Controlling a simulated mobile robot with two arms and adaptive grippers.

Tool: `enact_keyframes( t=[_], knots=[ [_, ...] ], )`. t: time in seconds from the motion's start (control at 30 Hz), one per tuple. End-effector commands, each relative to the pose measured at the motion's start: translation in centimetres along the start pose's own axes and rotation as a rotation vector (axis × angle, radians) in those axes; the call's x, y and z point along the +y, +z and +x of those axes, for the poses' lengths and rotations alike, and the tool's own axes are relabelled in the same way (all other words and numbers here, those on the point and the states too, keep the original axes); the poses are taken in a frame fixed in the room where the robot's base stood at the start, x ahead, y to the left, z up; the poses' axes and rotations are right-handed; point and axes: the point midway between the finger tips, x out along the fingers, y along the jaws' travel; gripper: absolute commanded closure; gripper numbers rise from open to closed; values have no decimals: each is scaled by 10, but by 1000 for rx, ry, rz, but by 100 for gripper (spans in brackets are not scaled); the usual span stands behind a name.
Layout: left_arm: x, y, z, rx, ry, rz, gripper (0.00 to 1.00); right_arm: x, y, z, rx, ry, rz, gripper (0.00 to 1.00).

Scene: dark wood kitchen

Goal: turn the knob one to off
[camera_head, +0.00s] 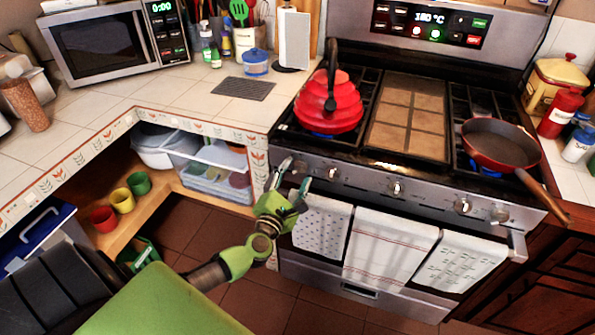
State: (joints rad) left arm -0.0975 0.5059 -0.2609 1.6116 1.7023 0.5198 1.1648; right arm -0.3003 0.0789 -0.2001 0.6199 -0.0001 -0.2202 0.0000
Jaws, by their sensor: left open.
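The stove's front panel carries a row of silver knobs. The leftmost knob (300,167) is partly hidden by my left gripper (295,173). Other knobs are the second from the left (332,174), the middle one (397,188) and two at the right (462,205). My green left gripper is open, with its fingertips close to the leftmost knob; I cannot tell whether they touch it. Which knob is knob one is not marked legibly. A blue flame shows under the red kettle (329,104) at the left burner. My right gripper is not in view.
A red pan (500,142) stands over another blue flame, its wooden handle (545,197) jutting past the stove's front. Towels (389,246) hang on the oven handle below the knobs. The counter corner (262,120) lies just left of the stove.

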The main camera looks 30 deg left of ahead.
Motion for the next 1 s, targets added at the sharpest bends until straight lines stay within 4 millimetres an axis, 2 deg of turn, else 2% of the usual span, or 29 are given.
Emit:
enact_keyframes(
  t=[0.2,0.47,0.5,0.63,1.0],
  knots=[
    [0,0,16,0,-1,-1,51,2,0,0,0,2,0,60],
    [-1,0,16,1,-2,0,51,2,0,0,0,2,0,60],
    [-1,0,16,1,-2,0,56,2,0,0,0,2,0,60],
    [-1,0,16,0,-2,0,89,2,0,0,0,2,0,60],
    [0,0,16,1,-2,34,89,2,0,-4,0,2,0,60]
  ],
)
